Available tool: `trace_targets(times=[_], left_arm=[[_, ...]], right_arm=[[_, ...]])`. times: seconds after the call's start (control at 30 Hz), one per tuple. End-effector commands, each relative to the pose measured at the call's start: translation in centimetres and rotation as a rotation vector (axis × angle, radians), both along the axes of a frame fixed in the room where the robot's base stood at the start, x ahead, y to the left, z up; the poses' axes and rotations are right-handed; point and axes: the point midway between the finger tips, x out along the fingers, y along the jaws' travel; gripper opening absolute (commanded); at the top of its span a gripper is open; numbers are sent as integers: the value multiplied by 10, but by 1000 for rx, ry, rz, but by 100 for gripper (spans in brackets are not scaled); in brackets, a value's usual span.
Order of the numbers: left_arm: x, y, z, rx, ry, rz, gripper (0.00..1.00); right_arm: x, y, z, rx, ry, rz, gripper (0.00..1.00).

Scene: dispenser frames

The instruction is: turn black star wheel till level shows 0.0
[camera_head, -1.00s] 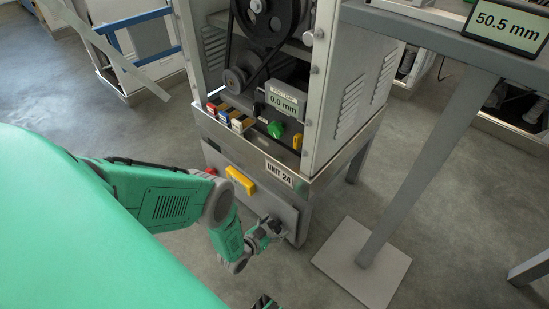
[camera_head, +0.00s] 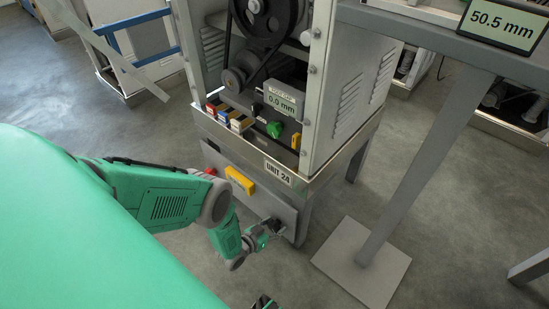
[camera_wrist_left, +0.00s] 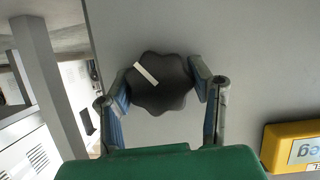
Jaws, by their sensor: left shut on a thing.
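The black star wheel (camera_wrist_left: 160,83) has a lobed rim and a white mark pointing to its upper left in the left wrist view. My left gripper (camera_wrist_left: 160,85) is shut on it, one finger at each side. In the head view my left gripper (camera_head: 268,229) is at the low grey front panel of the machine, and the wheel is small and mostly hidden there. A larger display (camera_head: 503,22) at the upper right reads 50.5 mm.
A yellow handle-like block (camera_head: 240,181) and a red part (camera_head: 210,172) are on the front panel. A green knob (camera_head: 274,130) sits below the small display. A sloping grey post (camera_head: 425,175) stands on the right. A dark and green part shows at the bottom edge.

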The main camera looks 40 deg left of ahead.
Motion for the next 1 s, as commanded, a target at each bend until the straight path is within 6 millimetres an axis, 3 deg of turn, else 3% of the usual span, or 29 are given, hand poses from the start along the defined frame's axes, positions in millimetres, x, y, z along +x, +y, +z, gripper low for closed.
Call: trace_targets(times=[0.5, 1.0], left_arm=[[-3, 1, -2, -360, 33, 0, 19], [-3, 1, -3, -482, 45, 2, 19]], right_arm=[[0, 0, 0, 0, 0, 0, 40], [0, 0, 0, 0, 0, 0, 40]])
